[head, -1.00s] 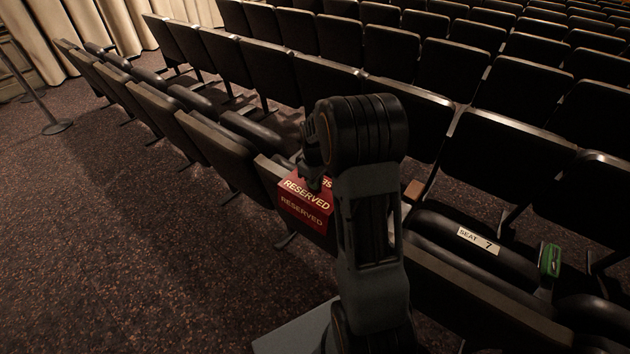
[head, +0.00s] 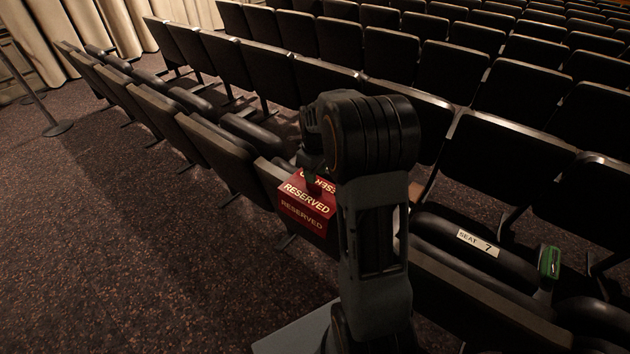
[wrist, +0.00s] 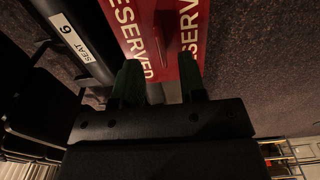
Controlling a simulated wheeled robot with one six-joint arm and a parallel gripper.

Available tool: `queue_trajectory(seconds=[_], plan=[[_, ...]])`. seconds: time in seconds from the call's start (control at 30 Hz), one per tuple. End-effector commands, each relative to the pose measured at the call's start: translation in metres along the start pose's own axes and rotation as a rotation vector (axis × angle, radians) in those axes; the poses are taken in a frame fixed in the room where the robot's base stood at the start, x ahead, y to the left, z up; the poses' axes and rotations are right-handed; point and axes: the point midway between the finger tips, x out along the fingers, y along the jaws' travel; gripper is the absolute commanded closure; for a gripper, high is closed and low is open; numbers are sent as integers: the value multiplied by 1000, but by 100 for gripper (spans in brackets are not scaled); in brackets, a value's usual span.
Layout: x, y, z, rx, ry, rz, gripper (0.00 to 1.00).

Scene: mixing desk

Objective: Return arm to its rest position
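My gripper (wrist: 162,72) shows in the wrist view with two green-tipped fingers apart and nothing held between them. A red RESERVED sign (head: 307,207) sits folded over the top of a seat back in the head view, lettering on both faces. The sign also shows in the wrist view (wrist: 192,40), just beyond my fingertips. My arm stands bent in the middle of the head view, with its wrist end above the sign. The fingertips are hard to make out there.
Rows of dark seats fill the middle and right. A SEAT 7 label (head: 478,243) and a green object (head: 549,262) are at right. A SEAT 6 label (wrist: 75,37) shows in the wrist view. Carpet (head: 130,250) at left is open, with a post (head: 57,128) near the curtain.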

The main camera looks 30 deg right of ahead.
Motion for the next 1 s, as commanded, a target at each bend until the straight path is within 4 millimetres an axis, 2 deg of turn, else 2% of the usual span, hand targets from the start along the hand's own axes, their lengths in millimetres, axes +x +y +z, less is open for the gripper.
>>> queue_trajectory(seconds=[0.03, 0.2, 0.5, 0.73, 0.83, 0.87, 0.93, 1.0], plan=[[-13, 0, 0, 0, 4, 3, 62], [-46, 1, -1, 0, 3, 3, 62], [-82, 0, 0, 0, 2, 1, 62], [-88, 0, 0, 6, 0, 0, 62], [-88, 1, -1, 59, 8, 7, 62], [-86, 1, -2, 88, 12, 9, 62], [-70, -5, 5, 179, -3, -3, 62], [-67, -19, 18, 279, 0, -2, 62]])
